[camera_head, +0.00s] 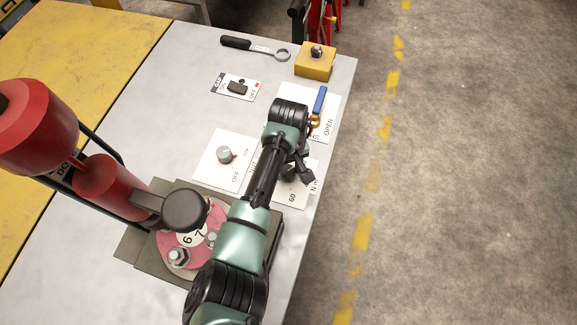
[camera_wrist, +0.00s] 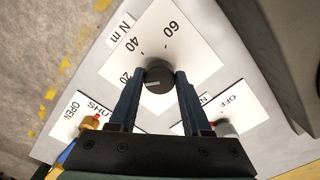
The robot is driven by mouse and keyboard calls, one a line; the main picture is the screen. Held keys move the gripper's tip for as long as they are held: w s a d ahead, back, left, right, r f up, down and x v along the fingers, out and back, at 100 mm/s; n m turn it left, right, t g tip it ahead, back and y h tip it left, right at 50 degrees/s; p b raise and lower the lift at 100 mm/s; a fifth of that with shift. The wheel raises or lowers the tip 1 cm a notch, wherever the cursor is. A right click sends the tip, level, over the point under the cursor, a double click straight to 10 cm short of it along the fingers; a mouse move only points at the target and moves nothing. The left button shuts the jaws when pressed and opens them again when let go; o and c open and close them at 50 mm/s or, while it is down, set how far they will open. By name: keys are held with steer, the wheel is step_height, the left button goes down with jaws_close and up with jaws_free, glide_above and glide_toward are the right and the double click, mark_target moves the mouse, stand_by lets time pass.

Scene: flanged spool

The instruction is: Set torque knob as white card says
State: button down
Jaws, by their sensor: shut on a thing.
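The black torque knob (camera_wrist: 158,77) sits on a white dial plate (camera_wrist: 185,50) marked 20, 40, 60 and N m. A light line on the knob points left, roughly toward the 20 side. My gripper (camera_wrist: 159,78) has its two blue-black fingers on either side of the knob and is shut on it. In the head view my gripper (camera_head: 297,172) is over the same plate (camera_head: 291,197), and my arm hides much of it. A small white label or card (camera_head: 194,236) with digits like 6 and 7 lies on the pink disc; its full text is unclear.
Close by are a grey OFF knob (camera_head: 224,155), a valve with a blue lever (camera_head: 319,100) and a black switch (camera_head: 237,88). A ring wrench (camera_head: 256,46) and yellow block (camera_head: 315,62) lie at the back. A red machine (camera_head: 110,185) stands left. The table's edge is right.

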steer(key=m+p, duration=0.1)
steer(key=m, duration=0.4)
steer(key=shift+s, duration=0.1)
steer(key=m+p, duration=0.1)
steer(key=m, duration=0.4)
steer(key=shift+a+m, duration=0.15)
steer(key=shift+m, duration=0.15)
stand_by(0.4)
steer(key=shift+c, duration=1.8)
jaws_free()
step_height(320, 180, up, 13)
steer(key=shift+b, duration=0.45)
